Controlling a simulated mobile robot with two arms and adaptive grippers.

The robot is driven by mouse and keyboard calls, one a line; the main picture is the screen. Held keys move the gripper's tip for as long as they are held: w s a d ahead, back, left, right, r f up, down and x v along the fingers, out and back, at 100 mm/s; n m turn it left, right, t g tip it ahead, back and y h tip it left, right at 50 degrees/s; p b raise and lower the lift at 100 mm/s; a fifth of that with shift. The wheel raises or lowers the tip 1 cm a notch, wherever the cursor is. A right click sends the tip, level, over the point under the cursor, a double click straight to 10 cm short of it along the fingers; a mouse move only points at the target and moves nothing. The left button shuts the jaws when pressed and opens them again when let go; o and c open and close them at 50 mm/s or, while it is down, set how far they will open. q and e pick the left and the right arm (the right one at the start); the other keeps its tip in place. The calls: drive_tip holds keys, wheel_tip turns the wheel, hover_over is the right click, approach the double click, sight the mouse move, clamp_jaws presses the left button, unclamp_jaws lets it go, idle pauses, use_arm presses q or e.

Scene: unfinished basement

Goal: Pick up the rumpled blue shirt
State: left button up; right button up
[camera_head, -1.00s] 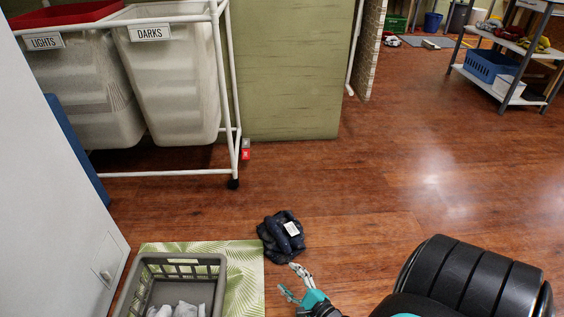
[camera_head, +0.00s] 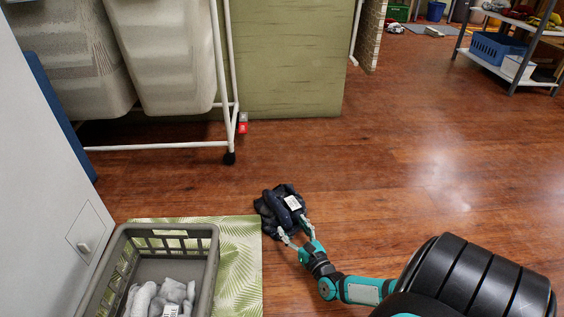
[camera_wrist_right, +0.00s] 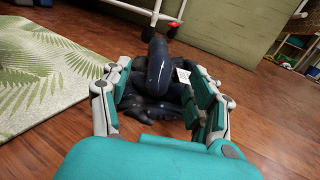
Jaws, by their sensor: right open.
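The rumpled shirt (camera_head: 284,208) is dark navy blue with a white tag. It lies crumpled on the wood floor at the right edge of the leaf-patterned mat. In the right wrist view the shirt (camera_wrist_right: 160,80) lies ahead of and between the fingers. My right gripper (camera_head: 295,232) is open, its fingertips on either side of the shirt's near part. In the wrist view the right gripper (camera_wrist_right: 163,100) shows its fingers apart; I cannot tell whether they touch the cloth. My left gripper is not in view.
A grey basket (camera_head: 211,262) with light-coloured cloth stands on the leaf-patterned mat (camera_head: 243,262). A white-framed laundry sorter (camera_head: 231,130) stands behind, a white cabinet (camera_head: 45,190) at left. The floor to the right is clear up to a shelf (camera_head: 500,68).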

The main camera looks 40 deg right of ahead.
sight(283, 215)
drive_tip(key=b+x, duration=0.1)
drive_tip(key=x, duration=0.3)
drive_tip(key=shift+f, duration=0.1)
drive_tip(key=b+x, duration=0.3)
drive_tip(key=x, duration=0.1)
drive_tip(key=shift+f+b, duration=0.3)
drive_tip(key=shift+b, duration=0.1)
drive_tip(key=shift+w+d+r, duration=0.15)
drive_tip(key=shift+w, duration=0.35)
drive_tip(key=shift+r, duration=0.1)
clamp_jaws()
